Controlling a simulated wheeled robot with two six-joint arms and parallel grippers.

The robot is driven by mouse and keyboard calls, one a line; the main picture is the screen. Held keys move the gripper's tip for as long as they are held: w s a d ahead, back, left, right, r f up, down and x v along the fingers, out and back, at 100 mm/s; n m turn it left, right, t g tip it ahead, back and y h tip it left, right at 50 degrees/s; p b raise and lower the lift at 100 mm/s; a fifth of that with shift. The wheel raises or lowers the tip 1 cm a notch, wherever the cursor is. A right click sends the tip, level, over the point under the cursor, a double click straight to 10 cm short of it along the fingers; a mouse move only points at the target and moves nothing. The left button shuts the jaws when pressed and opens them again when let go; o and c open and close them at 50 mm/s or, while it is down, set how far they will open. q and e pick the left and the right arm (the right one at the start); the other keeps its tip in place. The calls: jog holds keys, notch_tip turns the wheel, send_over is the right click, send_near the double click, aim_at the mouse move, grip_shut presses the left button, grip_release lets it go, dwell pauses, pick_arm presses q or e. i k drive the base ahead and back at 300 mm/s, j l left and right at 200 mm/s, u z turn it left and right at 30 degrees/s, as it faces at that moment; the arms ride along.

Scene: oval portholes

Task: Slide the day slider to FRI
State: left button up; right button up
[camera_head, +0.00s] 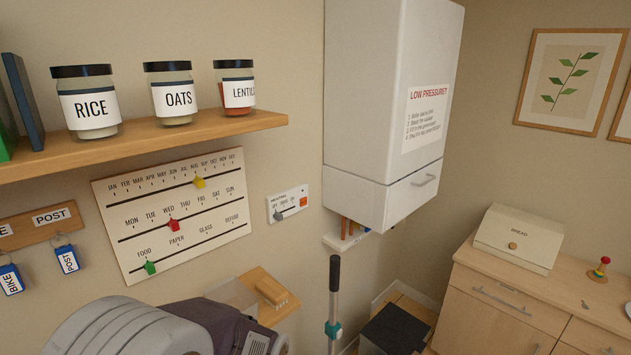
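A white wall board (215,225) with three slider rows hangs under the shelf at the left. The red day slider (173,225) sits on the middle row, just under the WED label. The FRI label (201,199) is up and to the right along that row, with THU between them. The yellow month slider (199,182) is on the top row near AUG. The green slider (150,267) is on the bottom row under FOOD.
A wooden shelf (150,138) with jars juts out above the board. A heating control (289,203) and a white boiler (390,100) are to its right. Key hooks (40,226) are at left. A wooden ledge (270,295) and an upright pole (333,300) stand lower right.

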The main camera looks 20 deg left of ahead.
aim_at(174, 225)
jog(key=u, duration=1.5)
